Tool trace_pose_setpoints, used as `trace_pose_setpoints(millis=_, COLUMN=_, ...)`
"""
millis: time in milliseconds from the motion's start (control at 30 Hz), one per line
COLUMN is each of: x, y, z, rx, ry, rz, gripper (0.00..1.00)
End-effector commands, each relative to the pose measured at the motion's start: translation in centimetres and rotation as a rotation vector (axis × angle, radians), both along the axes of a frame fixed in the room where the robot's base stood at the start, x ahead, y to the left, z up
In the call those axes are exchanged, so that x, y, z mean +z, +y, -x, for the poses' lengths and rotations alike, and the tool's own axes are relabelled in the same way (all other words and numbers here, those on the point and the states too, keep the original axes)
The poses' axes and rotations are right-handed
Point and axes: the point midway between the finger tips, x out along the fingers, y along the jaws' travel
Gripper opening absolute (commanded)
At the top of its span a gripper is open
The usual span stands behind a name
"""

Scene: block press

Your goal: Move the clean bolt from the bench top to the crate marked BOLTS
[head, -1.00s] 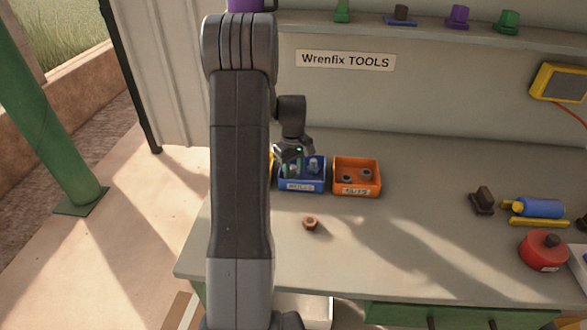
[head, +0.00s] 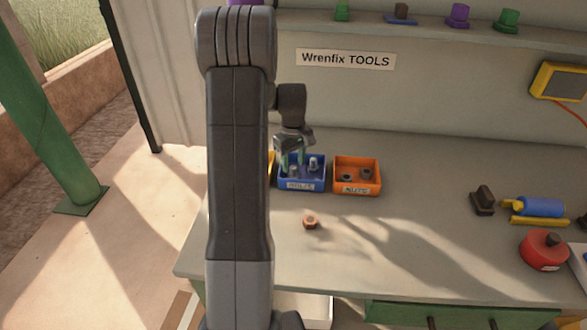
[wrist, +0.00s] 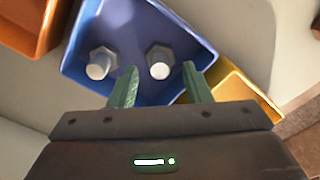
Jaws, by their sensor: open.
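The blue crate marked BOLTS (head: 301,186) stands on the bench top (head: 420,230). Two pale grey, clean-looking bolts lie inside it, a left one (wrist: 101,63) and a right one (wrist: 160,61) in the wrist view. In the head view they show behind the label wall. My gripper (wrist: 160,84) is open, its green fingers apart and empty over the crate. The right bolt lies beyond the gap between the fingertips, apart from them. I see no clean bolt on the open bench top.
An orange crate (head: 357,189) with dark nuts stands right of the blue one, and a yellow crate (wrist: 245,92) on its other side. A rusty brown piece (head: 310,222) lies in front. A dark block (head: 482,200), blue cylinder (head: 540,207) and red container (head: 543,250) stand at right.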

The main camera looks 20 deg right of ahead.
Motion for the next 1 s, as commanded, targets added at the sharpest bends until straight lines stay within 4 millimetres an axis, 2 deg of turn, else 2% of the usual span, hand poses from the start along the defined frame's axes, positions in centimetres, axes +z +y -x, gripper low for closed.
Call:
trace_pose_setpoints(millis=33, x=1.3, y=0.0, z=-0.1, rx=0.000, ry=-0.005, rz=0.002, gripper=0.44)
trace_pose_setpoints(millis=200, x=4.9, y=0.0, z=-0.1, rx=0.000, ry=-0.003, rz=0.001, gripper=0.44)
trace_pose_setpoints(millis=400, x=8.0, y=0.0, z=0.0, rx=0.000, ry=-0.002, rz=0.001, gripper=0.44)
trace_pose_setpoints(millis=600, x=9.0, y=0.1, z=0.0, rx=0.000, ry=0.000, rz=0.000, gripper=0.44)
trace_pose_setpoints(millis=1000, x=9.0, y=0.1, z=0.0, rx=0.000, ry=0.001, rz=0.000, gripper=0.44)
